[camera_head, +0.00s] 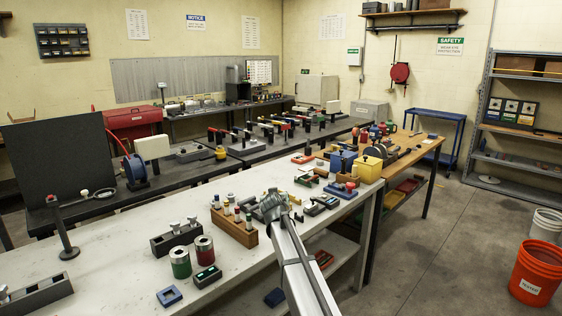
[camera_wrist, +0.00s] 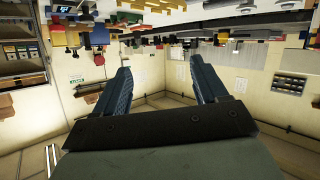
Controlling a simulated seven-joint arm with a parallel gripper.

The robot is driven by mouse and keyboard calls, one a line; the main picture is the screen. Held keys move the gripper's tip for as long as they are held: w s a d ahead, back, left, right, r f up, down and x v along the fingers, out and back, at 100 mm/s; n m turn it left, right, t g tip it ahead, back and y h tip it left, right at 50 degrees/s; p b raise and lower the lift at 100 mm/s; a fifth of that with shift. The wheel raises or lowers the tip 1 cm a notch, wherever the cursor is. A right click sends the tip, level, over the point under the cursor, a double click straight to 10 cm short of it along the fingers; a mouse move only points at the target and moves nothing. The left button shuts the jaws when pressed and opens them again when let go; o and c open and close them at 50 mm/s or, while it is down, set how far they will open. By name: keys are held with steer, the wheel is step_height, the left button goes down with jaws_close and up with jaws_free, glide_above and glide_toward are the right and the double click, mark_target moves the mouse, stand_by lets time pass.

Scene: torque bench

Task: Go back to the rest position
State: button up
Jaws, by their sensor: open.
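My gripper (camera_wrist: 160,72) is open in the wrist view, its two dark blue fingers spread wide with nothing between them. In the head view the end of my arm with the gripper (camera_head: 272,204) is over the white workbench (camera_head: 120,230), beside a wooden block (camera_head: 234,228) holding several coloured-handled tools. The fingers are too small to make out there. The wrist view is upside down: the benches hang along its top and the walls lie below.
Red and green cans (camera_head: 204,251), a grey block with knobs (camera_head: 176,239) and a stand with a ring (camera_head: 67,225) are on the bench to the left. Small fixtures (camera_head: 320,205) lie to the right. An orange bucket (camera_head: 536,272) is on the floor at right.

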steer(key=s+d+f+m+g+h, duration=0.1)
steer(key=s+d+f+m, duration=0.1)
steer(key=d+f+m, duration=0.3)
steer(key=s+d+f+m+g, duration=0.1)
steer(key=d+f+g, duration=0.15)
steer(key=d, duration=0.45)
steer(key=s+d+f+n+g, duration=0.1)
steer(key=s+d+f+g, duration=0.1)
steer(key=s+f, duration=0.7)
steer(key=s+d+f+g, duration=0.15)
steer(key=s+f, duration=0.35)
steer(key=f, duration=0.8)
steer(key=s+d+f+n+g, duration=0.1)
steer(key=s+d+f+g, duration=0.15)
steer(key=s+f, duration=0.75)
steer(key=s+f+n+g, duration=0.1)
steer(key=s+f+g, duration=0.2)
steer(key=s, duration=1.2)
steer(key=s+f+g+y, duration=0.1)
steer(key=s+f+g, duration=0.3)
steer(key=s+f, duration=0.6)
steer(key=s+d+f+n+g, duration=0.1)
steer(key=s+f+g, duration=0.3)
steer(key=s, duration=1.6)
step_height(320, 180, down, 3)
steer(key=shift+r+n, duration=0.1)
steer(key=shift+n, duration=0.2)
steer(key=shift+s, duration=0.1)
